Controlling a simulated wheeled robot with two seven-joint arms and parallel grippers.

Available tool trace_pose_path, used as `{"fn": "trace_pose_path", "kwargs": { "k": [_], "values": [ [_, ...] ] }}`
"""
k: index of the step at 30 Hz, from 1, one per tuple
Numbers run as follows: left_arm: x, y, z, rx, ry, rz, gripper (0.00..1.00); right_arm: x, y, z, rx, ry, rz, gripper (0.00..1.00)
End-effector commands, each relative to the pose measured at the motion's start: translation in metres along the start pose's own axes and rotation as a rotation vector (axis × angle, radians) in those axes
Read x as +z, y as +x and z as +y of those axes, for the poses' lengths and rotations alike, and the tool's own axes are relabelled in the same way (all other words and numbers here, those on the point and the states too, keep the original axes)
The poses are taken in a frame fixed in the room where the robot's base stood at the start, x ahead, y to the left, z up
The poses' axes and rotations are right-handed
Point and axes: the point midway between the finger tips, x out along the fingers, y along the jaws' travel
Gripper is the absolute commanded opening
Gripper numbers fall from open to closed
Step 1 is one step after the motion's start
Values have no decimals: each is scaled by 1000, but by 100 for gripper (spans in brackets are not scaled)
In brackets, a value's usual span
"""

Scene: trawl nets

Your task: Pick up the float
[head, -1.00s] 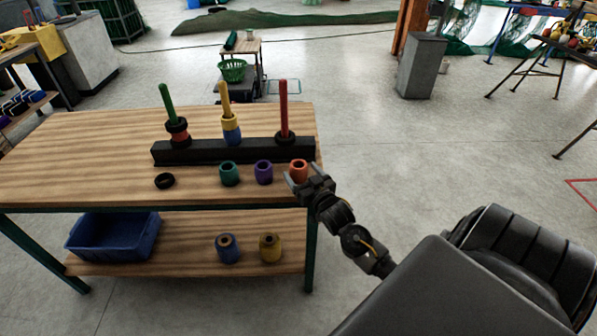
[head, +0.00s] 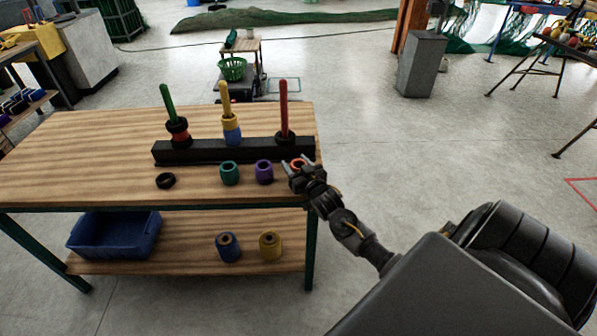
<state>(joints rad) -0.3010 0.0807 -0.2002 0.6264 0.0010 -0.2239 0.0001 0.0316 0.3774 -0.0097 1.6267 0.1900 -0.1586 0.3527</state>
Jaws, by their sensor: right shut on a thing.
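An orange float (head: 298,162) is at the right end of a row on the wooden table top, mostly hidden behind my right gripper. My right gripper (head: 296,168) is shut on it, near the table's right edge. A purple float (head: 264,172) and a green float (head: 229,173) stand to its left. A black ring (head: 166,181) lies farther left. I cannot tell whether the orange float still touches the table. My left gripper is not in view.
Behind the floats, a black rack (head: 190,154) holds green, yellow and red upright pegs, with floats and rings on them. The lower shelf has a blue bin (head: 112,240), a blue float (head: 227,247) and a yellow float (head: 270,246).

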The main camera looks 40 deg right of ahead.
Motion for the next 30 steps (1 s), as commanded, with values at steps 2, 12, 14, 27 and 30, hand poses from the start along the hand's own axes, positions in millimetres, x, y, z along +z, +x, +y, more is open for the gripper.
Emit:
{"fn": "trace_pose_path", "kwargs": {
  "k": [2,12,14,27,30],
  "values": [
    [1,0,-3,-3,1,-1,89,0,0,0,0,0,0,31],
    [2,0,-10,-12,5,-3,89,-3,-3,0,0,0,0,30],
    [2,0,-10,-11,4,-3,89,-6,-6,0,-1,1,2,30],
    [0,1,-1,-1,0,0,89,-53,-89,0,-1,2,1,30],
    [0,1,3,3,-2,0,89,-63,-108,0,-1,2,1,30]
  ]
}}
